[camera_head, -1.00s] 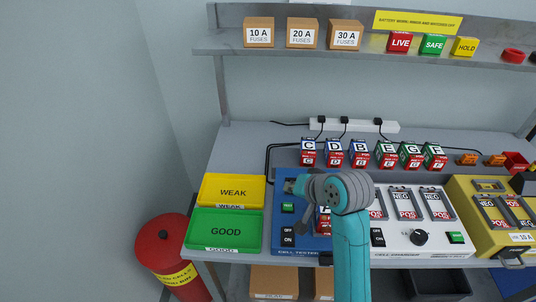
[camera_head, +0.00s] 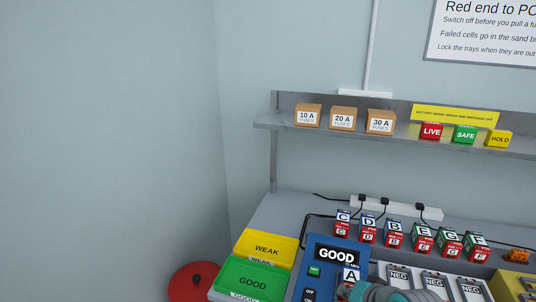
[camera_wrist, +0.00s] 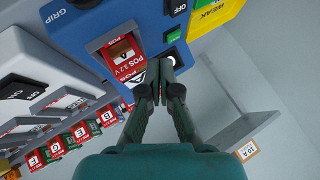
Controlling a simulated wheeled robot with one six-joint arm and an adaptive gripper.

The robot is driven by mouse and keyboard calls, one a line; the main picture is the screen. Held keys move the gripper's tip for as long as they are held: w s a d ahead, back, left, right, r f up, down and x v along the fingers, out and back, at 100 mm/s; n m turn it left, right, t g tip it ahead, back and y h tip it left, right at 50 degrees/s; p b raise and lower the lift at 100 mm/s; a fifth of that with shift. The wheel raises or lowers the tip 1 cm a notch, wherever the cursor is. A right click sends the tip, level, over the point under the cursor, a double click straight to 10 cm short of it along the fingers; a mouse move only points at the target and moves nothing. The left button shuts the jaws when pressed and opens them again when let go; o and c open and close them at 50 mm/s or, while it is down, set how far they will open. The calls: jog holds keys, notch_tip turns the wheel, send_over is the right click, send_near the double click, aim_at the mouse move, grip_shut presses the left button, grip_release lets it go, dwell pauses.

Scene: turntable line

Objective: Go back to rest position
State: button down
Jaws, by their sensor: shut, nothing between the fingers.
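My gripper (camera_wrist: 166,82) shows in the wrist view with its fingers together and nothing between them. It is beside a red-topped cell marked POS 3.2V (camera_wrist: 127,60) that sits in the blue cell tester (camera_wrist: 90,25); they look apart. In the head view the tester's display (camera_head: 337,255) reads GOOD, and cell A (camera_head: 350,275) stands in the tester. My arm (camera_head: 385,292) shows only at the bottom edge there; the fingers are out of that view.
The yellow WEAK tray (camera_head: 267,247) and green GOOD tray (camera_head: 252,281) lie left of the tester, empty. Several cells (camera_head: 394,234) stand in a row behind. A shelf (camera_head: 400,138) with fuse boxes and coloured blocks hangs above. A red bin (camera_head: 190,284) is at lower left.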

jog(key=shift+s+f, duration=1)
jog(key=shift+f, duration=0.25)
jog(key=s+f+n+t+h, duration=0.1)
jog(key=s+f+t, duration=0.1)
jog(key=s+f, duration=0.55)
jog(key=s+f+t+h, duration=0.1)
jog(key=s+f, duration=0.4)
jog(key=s, duration=0.6)
jog(key=s+r+n+t, duration=0.1)
jog(key=s+r, duration=0.3)
jog(key=s, duration=0.7)
jog(key=s+r+n+t, duration=0.2)
jog(key=s+r+n, duration=0.1)
jog(key=s, duration=0.8)
jog(key=shift+s+r+h, duration=0.4)
jog(key=shift+r, duration=0.2)
dwell(1.4)
